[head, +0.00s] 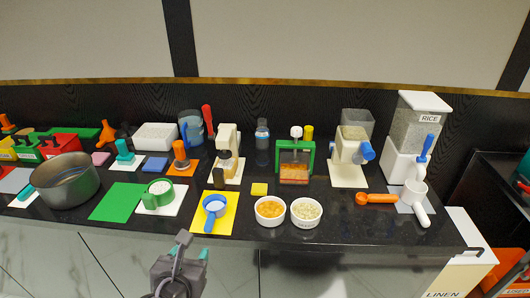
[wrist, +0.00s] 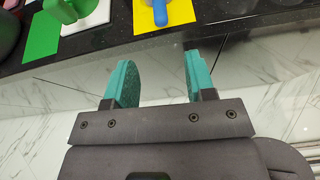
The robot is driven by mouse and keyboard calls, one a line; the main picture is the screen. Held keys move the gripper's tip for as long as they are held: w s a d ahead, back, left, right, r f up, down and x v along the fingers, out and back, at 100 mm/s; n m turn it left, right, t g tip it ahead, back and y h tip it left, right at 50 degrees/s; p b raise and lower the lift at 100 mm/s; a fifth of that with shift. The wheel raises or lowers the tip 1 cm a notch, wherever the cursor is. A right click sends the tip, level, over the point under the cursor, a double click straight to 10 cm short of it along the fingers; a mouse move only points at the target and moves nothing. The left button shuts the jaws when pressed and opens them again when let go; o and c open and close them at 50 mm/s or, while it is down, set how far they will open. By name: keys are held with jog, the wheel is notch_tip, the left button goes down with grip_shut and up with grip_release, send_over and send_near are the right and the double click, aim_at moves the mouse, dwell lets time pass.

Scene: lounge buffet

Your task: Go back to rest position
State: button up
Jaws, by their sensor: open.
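My gripper (head: 190,251) is at the bottom of the head view, in front of the counter's front edge and apart from everything on it. In the wrist view its two teal fingers (wrist: 160,82) are spread, with only the marble floor showing between them. Nothing is held. The rest position itself is not marked in any view.
The black counter (head: 340,232) holds a pot (head: 66,181), a blue-handled cup on a yellow mat (head: 226,222), two white bowls (head: 306,213) and a rice dispenser (head: 415,125). A linen bin (head: 455,270) stands at the right. The floor before the counter is clear.

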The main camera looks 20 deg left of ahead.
jog(key=w+d+f+m+g+h, duration=0.2)
jog(key=w+d+f+m+g, duration=0.25)
jog(key=d+m, duration=0.65)
jog(key=w+d+f+m+g+h, duration=0.35)
jog(key=d+f+m+g, duration=0.2)
jog(key=m, duration=0.95)
jog(key=w+d+m+g+y, duration=0.1)
jog(key=w+d+m, duration=0.25)
jog(key=d, duration=0.45)
jog(key=w+d+m+g+y, duration=0.15)
jog(key=d+m, duration=0.25)
jog(key=d, duration=0.5)
jog(key=w+d+m+g, duration=0.1)
jog(key=w+d+m, duration=0.25)
jog(key=d, duration=0.45)
notch_tip(320, 180, up, 14)
jog(key=d+p, duration=0.2)
jog(key=p, duration=1.2)
jog(key=shift+m+p, duration=0.3)
jog(key=shift+m, duration=0.1)
